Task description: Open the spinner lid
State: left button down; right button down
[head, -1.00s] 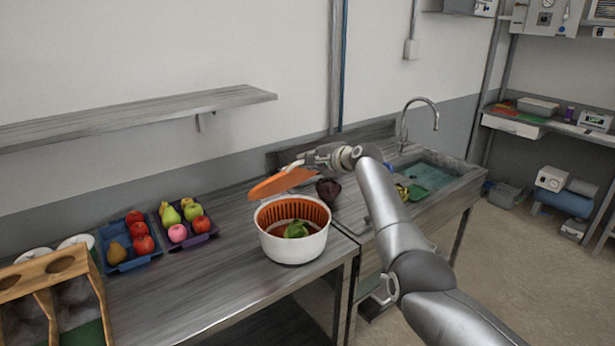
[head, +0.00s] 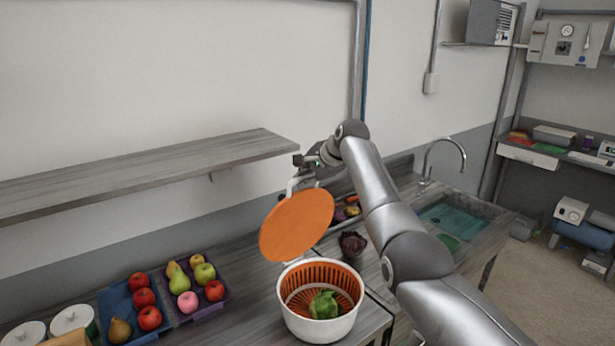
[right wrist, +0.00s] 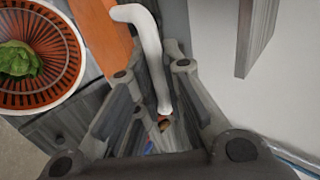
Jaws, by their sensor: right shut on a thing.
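The salad spinner (head: 322,325) is a white bowl with an orange slotted basket, standing uncovered on the counter. A green leafy vegetable (head: 323,305) lies inside it; the basket (right wrist: 58,95) and the greens (right wrist: 16,60) also show in the right wrist view. The round orange lid (head: 297,225) is tilted steeply in the air above and behind the bowl, apart from it. My right gripper (head: 303,172) is shut on the lid's white handle (right wrist: 150,45), which runs between its fingers (right wrist: 160,115). My left gripper is out of view.
A dark red vegetable (head: 352,244) stands behind the bowl. Blue (head: 118,302) and purple (head: 207,302) trays of fruit lie to the left. A shelf (head: 150,170) juts from the wall near the lid. A sink (head: 460,222) is at the right.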

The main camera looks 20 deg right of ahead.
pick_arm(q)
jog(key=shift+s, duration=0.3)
pick_arm(e)
jog(key=shift+s+f, duration=0.15)
jog(key=shift+f, duration=0.2)
jog(key=c, duration=1.7)
grip_release()
jog(key=shift+c, duration=0.2)
jog(key=shift+o, duration=1.2)
jog(key=shift+w+a, duration=0.1)
jog(key=shift+w, duration=0.1)
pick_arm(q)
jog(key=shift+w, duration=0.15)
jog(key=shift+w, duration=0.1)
pick_arm(e)
jog(key=shift+r, duration=0.15)
jog(key=shift+s, duration=0.1)
jog(key=shift+s+d+r, duration=0.2)
jog(key=shift+d+r, duration=0.05)
jog(key=shift+r, duration=0.15)
jog(key=v, duration=1.1)
jog(key=shift+a, duration=0.15)
